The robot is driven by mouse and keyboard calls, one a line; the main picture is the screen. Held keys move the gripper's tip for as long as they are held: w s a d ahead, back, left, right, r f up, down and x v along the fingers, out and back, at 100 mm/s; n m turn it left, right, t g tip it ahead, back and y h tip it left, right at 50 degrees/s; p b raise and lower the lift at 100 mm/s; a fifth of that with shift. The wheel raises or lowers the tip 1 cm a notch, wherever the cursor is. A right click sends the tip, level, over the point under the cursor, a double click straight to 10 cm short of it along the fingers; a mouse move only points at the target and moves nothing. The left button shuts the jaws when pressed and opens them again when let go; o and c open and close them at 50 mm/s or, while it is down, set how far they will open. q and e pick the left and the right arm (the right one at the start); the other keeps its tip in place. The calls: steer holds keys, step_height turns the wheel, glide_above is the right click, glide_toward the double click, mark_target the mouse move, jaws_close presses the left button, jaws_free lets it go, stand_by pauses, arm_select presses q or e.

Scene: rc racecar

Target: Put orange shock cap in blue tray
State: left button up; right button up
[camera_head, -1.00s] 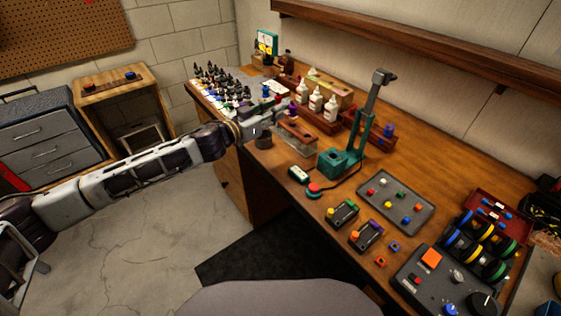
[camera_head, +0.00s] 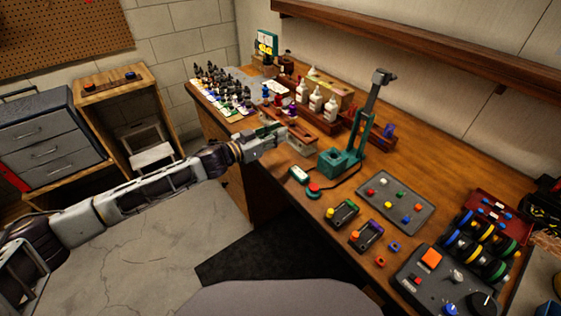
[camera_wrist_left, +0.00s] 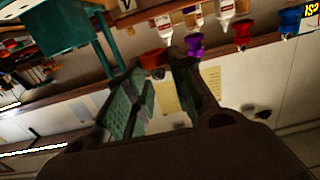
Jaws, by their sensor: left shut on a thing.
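My left gripper (camera_head: 284,133) is over the left part of the wooden bench, in front of the bottle racks. In the left wrist view its fingers (camera_wrist_left: 160,66) are closed in on a small orange-red piece at the tips, which looks like the orange shock cap (camera_wrist_left: 153,59). The cap is partly hidden by the fingers and cannot be made out in the head view. A purple piece (camera_wrist_left: 195,45) shows close beside one fingertip. I cannot pick out a blue tray for certain. My right gripper is out of view.
White bottles (camera_head: 316,102) stand in wooden racks behind the gripper. A teal press (camera_head: 340,162) stands to its right. A grey tray with coloured pegs (camera_head: 395,205) and a control box (camera_head: 440,280) lie further right. Several dark dropper bottles crowd the left end.

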arm_select(q)
steer(key=shift+s+d+r, duration=0.1)
steer(key=shift+s+d, duration=0.05)
steer(key=shift+s, duration=0.05)
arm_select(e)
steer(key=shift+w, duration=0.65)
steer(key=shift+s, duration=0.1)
arm_select(q)
step_height(320, 180, down, 4)
steer(key=shift+b, duration=0.4)
steer(key=shift+f, duration=0.5)
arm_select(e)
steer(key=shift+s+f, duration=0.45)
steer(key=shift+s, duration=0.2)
arm_select(q)
steer(key=shift+f, duration=0.1)
